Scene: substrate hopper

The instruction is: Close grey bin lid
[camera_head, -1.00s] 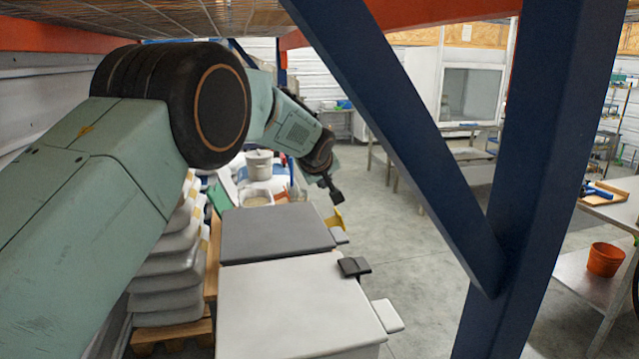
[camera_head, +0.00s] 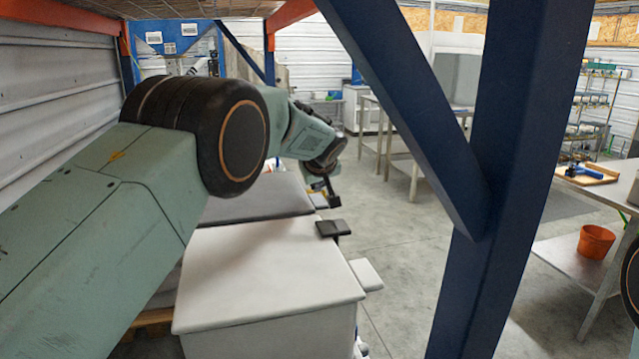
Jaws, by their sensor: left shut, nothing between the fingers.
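The grey bin lid (camera_head: 262,193) lies about flat behind the white bin lid, partly covered by my left arm. Its far part is hidden, and I cannot tell whether it is fully down. My left gripper (camera_head: 333,199) is shut and empty, just right of the grey lid's right edge, pointing down. I cannot tell whether it touches anything. My right gripper is not in view.
A white bin lid (camera_head: 268,262) lies in front, with a black tab (camera_head: 332,228) and a white tab (camera_head: 366,274) at its right side. A blue rack post (camera_head: 497,180) and brace (camera_head: 405,100) stand at right. An orange pot (camera_head: 596,241) sits on a shelf.

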